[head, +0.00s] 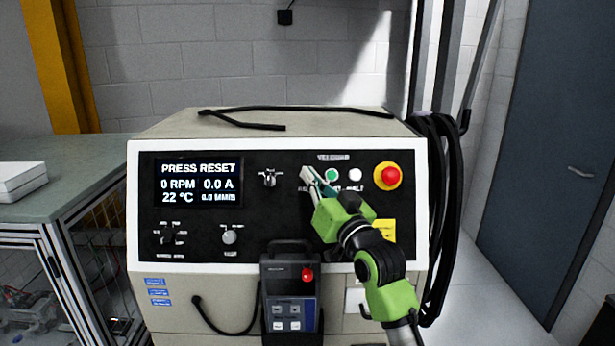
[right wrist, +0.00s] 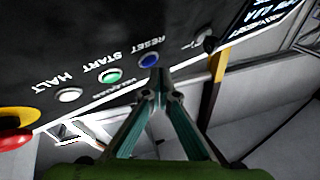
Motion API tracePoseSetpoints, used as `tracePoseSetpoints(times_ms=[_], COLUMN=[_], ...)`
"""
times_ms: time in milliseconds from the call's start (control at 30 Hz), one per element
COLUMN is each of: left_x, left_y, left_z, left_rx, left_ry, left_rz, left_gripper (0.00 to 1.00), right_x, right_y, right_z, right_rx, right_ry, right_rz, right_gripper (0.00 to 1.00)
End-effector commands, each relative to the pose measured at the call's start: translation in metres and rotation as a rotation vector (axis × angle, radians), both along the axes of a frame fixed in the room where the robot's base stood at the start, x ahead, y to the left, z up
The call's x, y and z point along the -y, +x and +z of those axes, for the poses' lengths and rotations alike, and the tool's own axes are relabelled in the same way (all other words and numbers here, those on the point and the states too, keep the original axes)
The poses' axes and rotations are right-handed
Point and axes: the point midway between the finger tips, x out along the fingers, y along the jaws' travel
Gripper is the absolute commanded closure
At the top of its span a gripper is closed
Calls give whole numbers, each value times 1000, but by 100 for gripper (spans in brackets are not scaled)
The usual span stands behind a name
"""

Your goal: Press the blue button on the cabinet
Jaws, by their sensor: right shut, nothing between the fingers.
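The cabinet (head: 146,235) has a black front panel. Its display (head: 201,182) reads "PRESS RESET", "0 RPM" and "0.0 A". The blue button (right wrist: 149,60) shows in the right wrist view, labelled RESET, beside the green START button (right wrist: 110,76). In the head view the blue button is hidden behind my right gripper (head: 309,175). My right gripper is shut and empty, and its tips (right wrist: 160,78) lie very close to the blue button. I cannot tell whether they touch it. My left gripper is not in view.
A white HALT button (head: 355,175) and a red emergency knob (head: 388,176) sit right of the green button (head: 332,175). A handheld pendant (head: 291,290) hangs on the lower front. Black cables (head: 441,200) hang at the cabinet's right side. A workbench (head: 75,180) stands at left.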

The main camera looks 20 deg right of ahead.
Motion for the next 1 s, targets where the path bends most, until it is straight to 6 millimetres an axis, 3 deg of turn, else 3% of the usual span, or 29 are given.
tracePoseSetpoints(times_ms=[1000], left_x=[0], left_y=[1], left_z=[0], left_rx=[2], left_ry=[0], left_rz=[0], left_gripper=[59], right_x=[2], right_y=[8], right_z=[-3], right_rx=[0], right_ry=[0], right_rz=[0], right_gripper=[100])
